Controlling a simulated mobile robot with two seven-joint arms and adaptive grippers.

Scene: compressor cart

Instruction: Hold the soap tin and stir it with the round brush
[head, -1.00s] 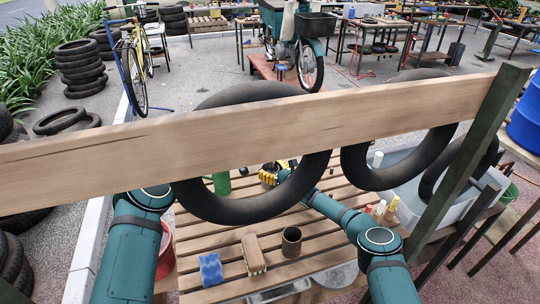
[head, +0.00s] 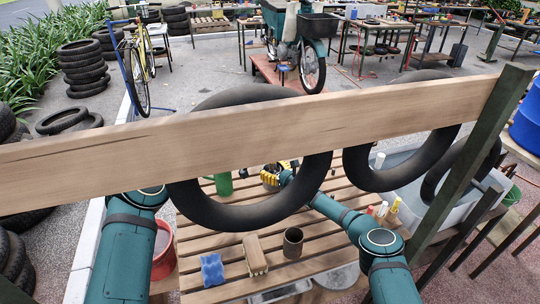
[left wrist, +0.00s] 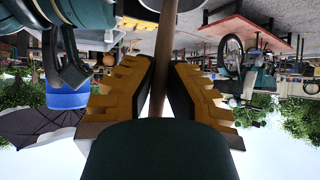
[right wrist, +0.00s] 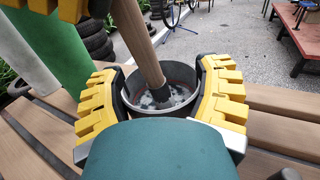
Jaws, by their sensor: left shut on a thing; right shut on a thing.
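The soap tin (right wrist: 190,108) is a dark round tin with whitish, foamy liquid inside, seen in the right wrist view. My right gripper (right wrist: 165,108) is shut around it, a yellow finger on each side. In the head view the right gripper (head: 270,180) shows beyond the hanging tyre. The round brush's wooden handle (right wrist: 138,40) slants down into the tin, its dark lower end in the liquid. My left gripper (left wrist: 158,75) is shut on this handle (left wrist: 160,50) in the left wrist view. In the head view the left gripper is mostly hidden behind the beam and tyre.
A wooden beam (head: 250,127) with hanging tyres (head: 250,215) crosses in front of me. On the slatted table (head: 215,228) lie a blue sponge (head: 212,269), a wooden block-like brush (head: 254,255) and a brown can (head: 293,242). A green bottle (head: 223,184) stands beside the grippers.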

